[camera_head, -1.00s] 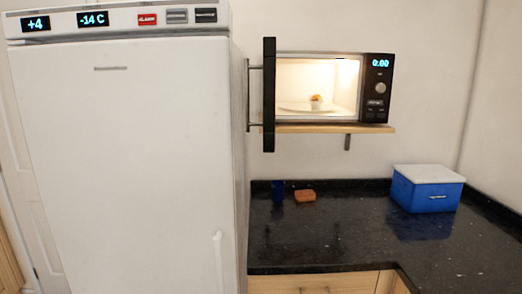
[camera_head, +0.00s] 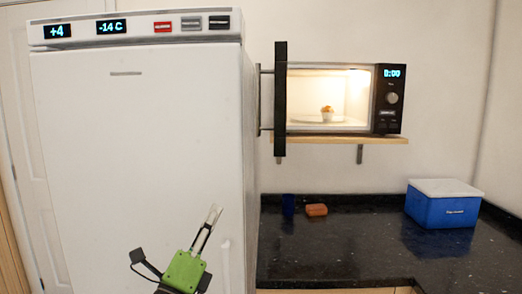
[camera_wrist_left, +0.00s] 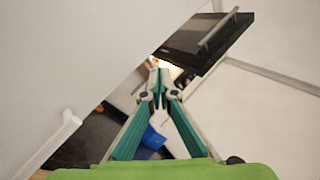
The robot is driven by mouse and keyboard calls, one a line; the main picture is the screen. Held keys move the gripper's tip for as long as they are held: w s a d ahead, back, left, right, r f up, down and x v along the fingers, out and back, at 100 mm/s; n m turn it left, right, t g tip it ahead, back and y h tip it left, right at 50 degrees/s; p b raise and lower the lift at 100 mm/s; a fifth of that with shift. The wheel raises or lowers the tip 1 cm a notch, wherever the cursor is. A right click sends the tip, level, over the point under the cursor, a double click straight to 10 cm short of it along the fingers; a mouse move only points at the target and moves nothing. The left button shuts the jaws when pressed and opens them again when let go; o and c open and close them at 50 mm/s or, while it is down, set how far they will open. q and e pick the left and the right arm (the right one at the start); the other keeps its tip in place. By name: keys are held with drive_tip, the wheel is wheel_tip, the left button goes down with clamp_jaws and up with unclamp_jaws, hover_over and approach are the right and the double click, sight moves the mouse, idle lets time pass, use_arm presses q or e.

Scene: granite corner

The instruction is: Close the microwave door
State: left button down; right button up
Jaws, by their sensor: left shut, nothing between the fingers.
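A small muffin-like item (camera_head: 327,113) is inside. My left gripper (camera_head: 213,215) is in front of the fridge, low and left of the door and apart from it. In the left wrist view its fingertips (camera_wrist_left: 157,75) are together and empty, and the door (camera_wrist_left: 203,40) shows beyond them at upper right. My right gripper is out of view.
The counter's middle is clear.

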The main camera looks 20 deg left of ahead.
use_arm(q)
drive_tip(key=d+r+m+g+h, duration=0.3)
drive_tip(key=r+m+h, duration=0.35)
drive_tip(key=m, duration=0.75)
drive_tip(key=d+r+m+g+h, duration=0.4)
drive_tip(key=r+m+h, duration=0.3)
drive_tip(key=m, duration=0.6)
drive_tip(key=w+a+m+g+y, duration=0.2)
drive_tip(key=a+m+y, duration=0.3)
drive_tip(key=a+m, duration=0.35)
drive_tip(key=s+d+p+x, duration=0.1)
drive_tip(key=d+p+x, duration=0.1)
drive_tip(key=p+x, duration=0.5)
drive_tip(key=x, duration=0.5)
drive_tip(key=shift+w+d+r, duration=0.15)
drive_tip(key=shift+w+d, duration=0.05)
drive_tip(key=shift+d, duration=0.1)
